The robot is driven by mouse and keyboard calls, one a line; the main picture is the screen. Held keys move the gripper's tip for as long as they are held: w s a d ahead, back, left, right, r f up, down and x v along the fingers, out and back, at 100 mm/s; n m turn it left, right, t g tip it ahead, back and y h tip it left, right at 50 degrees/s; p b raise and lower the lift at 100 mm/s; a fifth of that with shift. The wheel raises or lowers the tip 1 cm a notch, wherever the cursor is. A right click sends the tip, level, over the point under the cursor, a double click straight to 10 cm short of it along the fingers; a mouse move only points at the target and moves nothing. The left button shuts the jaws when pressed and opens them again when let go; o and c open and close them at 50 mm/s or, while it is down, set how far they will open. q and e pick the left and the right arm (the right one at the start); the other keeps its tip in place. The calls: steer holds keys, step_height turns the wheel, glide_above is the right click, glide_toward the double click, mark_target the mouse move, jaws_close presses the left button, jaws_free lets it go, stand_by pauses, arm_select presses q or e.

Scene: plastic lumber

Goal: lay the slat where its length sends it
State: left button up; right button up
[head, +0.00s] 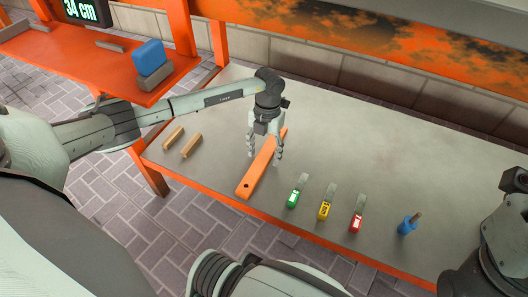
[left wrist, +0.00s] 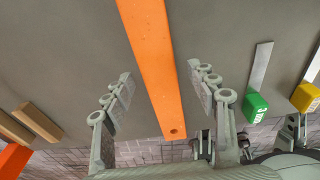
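The orange slat (head: 258,172) lies flat on the grey table, with a dark hole near its front end. It also shows in the left wrist view (left wrist: 150,55). My left gripper (head: 265,156) is open and points down over the slat. In the left wrist view its fingers (left wrist: 167,85) stand apart, one on each side of the slat, with gaps. I cannot tell how high the fingertips are above the table. A display (head: 85,10) at top left reads "34 cm". My right gripper is not in view; part of my right arm shows at the right edge.
Two wooden blocks (head: 190,143) lie left of the slat. Green (head: 292,200), yellow (head: 324,211) and red (head: 356,223) items with grey strips stand to its right, then a blue holder (head: 407,226). The table's back right is clear.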

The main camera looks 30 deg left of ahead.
arm_select(q)
step_height(320, 180, up, 12)
steer(key=w, duration=0.1)
steer(key=shift+w, duration=0.25)
stand_by(0.6)
